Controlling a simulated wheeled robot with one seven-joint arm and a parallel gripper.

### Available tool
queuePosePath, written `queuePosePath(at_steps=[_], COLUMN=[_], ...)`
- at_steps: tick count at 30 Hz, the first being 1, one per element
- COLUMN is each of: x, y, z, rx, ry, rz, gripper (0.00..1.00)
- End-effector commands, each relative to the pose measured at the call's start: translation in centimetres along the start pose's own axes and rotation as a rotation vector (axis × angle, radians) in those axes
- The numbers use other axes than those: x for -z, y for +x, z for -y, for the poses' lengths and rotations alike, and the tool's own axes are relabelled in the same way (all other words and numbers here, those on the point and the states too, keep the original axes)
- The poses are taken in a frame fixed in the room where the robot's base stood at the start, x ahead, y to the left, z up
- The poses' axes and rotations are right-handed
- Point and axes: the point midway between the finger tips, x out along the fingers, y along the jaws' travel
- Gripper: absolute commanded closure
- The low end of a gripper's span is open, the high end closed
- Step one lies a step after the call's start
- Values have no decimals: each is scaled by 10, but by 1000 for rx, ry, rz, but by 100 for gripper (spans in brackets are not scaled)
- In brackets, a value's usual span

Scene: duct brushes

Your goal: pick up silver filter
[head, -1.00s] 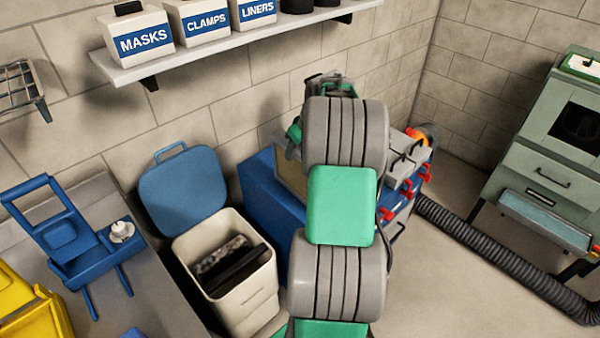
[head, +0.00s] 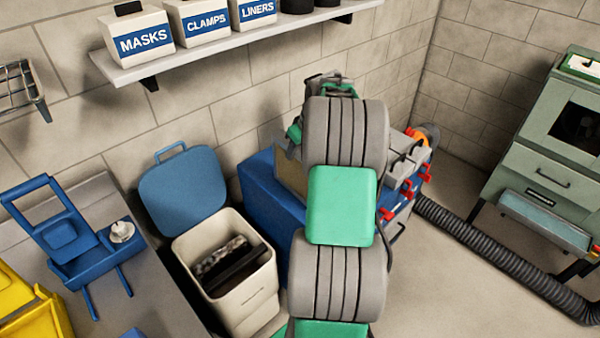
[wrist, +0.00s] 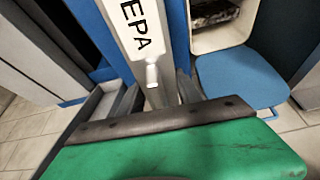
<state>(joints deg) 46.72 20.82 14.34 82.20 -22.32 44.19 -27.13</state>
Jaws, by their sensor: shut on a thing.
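The silver filter (wrist: 136,32) fills the upper middle of the wrist view as a pale grey panel with the black letters "EPA" showing on it. A small light grip piece (wrist: 152,78) stands at its near end. My gripper (wrist: 157,92) is shut on this near end, with one grey finger on each side. In the head view my arm covers most of the gripper, and I cannot make out the filter there.
A blue machine (head: 262,205) with red clamps stands behind my arm. Left of it is a cream bin (head: 245,294) with its blue lid open and dark things inside. A shelf (head: 225,55) with labelled boxes hangs above. A black hose (head: 475,232) crosses the floor on the right.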

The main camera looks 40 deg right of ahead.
Motion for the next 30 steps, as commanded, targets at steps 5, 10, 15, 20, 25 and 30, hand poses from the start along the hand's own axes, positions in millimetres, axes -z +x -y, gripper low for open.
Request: queuePosePath(at_steps=[5,10,15,20,25,30], x=[1,3,9,12,7,1], y=[-1,-6,-18,-35,-56,-83], z=[0,-1,-1,2,10,21], rx=[-2,-3,-3,-3,-4,-4], ry=[-1,-1,-2,-2,-1,-1], rz=[-2,-4,-4,-4,-4,-5], gripper=[100,100,100,100,100,100])
